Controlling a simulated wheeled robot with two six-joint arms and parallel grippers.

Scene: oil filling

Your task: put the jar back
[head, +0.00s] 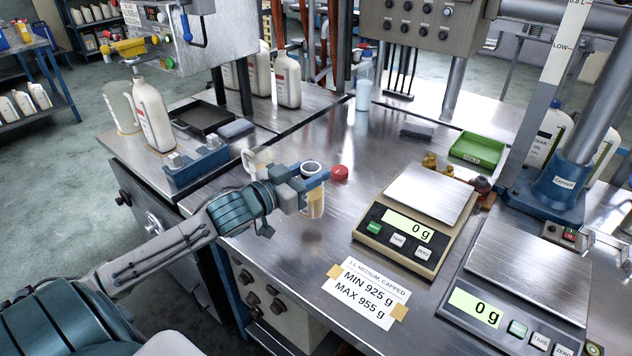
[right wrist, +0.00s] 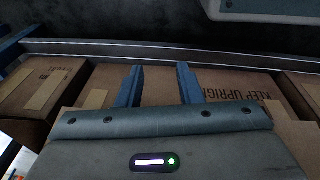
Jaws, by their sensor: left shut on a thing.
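A clear jar (head: 315,205) with amber liquid and an open mouth is between the blue fingers of my left gripper (head: 314,184). The gripper is shut on it from the left, and the jar is upright near the table's front edge. I cannot tell whether its base touches the table. A red cap (head: 340,173) lies just behind and right of the jar. My right gripper (right wrist: 160,84) shows only in the right wrist view, with its two blue fingers apart and nothing between them.
Two scales (head: 422,222) (head: 525,285) read 0 g. A label card (head: 368,292) lies in front. A green tray (head: 478,148) and white bottles (head: 287,80) stand farther back. Cardboard boxes (right wrist: 225,88) lie beyond my right fingers.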

